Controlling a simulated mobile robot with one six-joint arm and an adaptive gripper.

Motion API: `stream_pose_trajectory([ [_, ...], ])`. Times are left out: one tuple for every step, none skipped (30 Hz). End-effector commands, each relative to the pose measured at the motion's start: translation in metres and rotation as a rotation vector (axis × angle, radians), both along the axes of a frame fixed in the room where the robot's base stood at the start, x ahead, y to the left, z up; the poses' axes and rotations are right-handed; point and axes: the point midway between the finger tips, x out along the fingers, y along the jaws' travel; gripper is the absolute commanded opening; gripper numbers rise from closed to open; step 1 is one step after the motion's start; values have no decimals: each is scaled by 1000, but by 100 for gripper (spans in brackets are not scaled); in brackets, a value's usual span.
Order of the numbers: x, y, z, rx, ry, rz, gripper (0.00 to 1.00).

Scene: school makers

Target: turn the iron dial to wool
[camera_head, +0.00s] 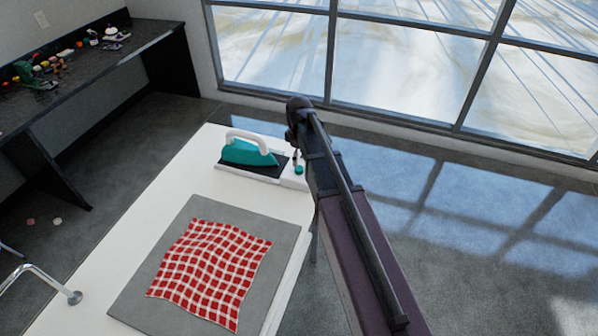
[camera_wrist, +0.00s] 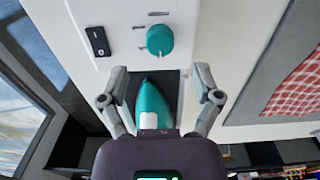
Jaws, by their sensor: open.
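The teal iron dial (camera_wrist: 159,41) sits on a white panel in the wrist view, with small unreadable marks around it. It shows in the head view as a small teal spot (camera_head: 298,170) at the table's far right corner, beside my arm. My gripper (camera_wrist: 160,71) is open and empty. Its two fingers are spread, with the dial ahead of their tips and between their lines in the picture; the exact gap in depth is unclear. The teal iron (camera_head: 248,153), with a white handle, rests on a dark pad left of the dial. Its tip (camera_wrist: 153,98) shows between my fingers.
A black switch (camera_wrist: 98,41) is left of the dial in the wrist view. A red checked cloth (camera_head: 211,273) lies on a grey mat (camera_head: 283,238) on the white table (camera_head: 134,214). A bent metal tube (camera_head: 38,272) stands at left. A dark bench (camera_head: 96,62) holds small items.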

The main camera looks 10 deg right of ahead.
Motion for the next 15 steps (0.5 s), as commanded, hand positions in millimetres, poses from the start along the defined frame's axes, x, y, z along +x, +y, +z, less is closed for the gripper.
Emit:
stream_pose_trajectory([
  [0,0,-8,0,0,0,82],
  [0,0,-10,0,0,0,82],
  [0,0,-14,0,0,0,82],
  [0,0,-16,0,0,0,82],
  [0,0,-18,0,0,0,82],
  [0,0,-21,0,0,0,82],
  [0,0,-24,0,0,0,82],
  [0,0,-26,0,0,0,82],
  [0,0,-29,0,0,0,82],
  [0,0,-31,0,0,0,82],
  [0,0,-33,0,0,0,82],
  [0,0,-36,0,0,0,82],
  [0,0,-38,0,0,0,82],
  [0,0,-40,0,0,0,82],
  [0,0,-42,0,0,0,82],
])
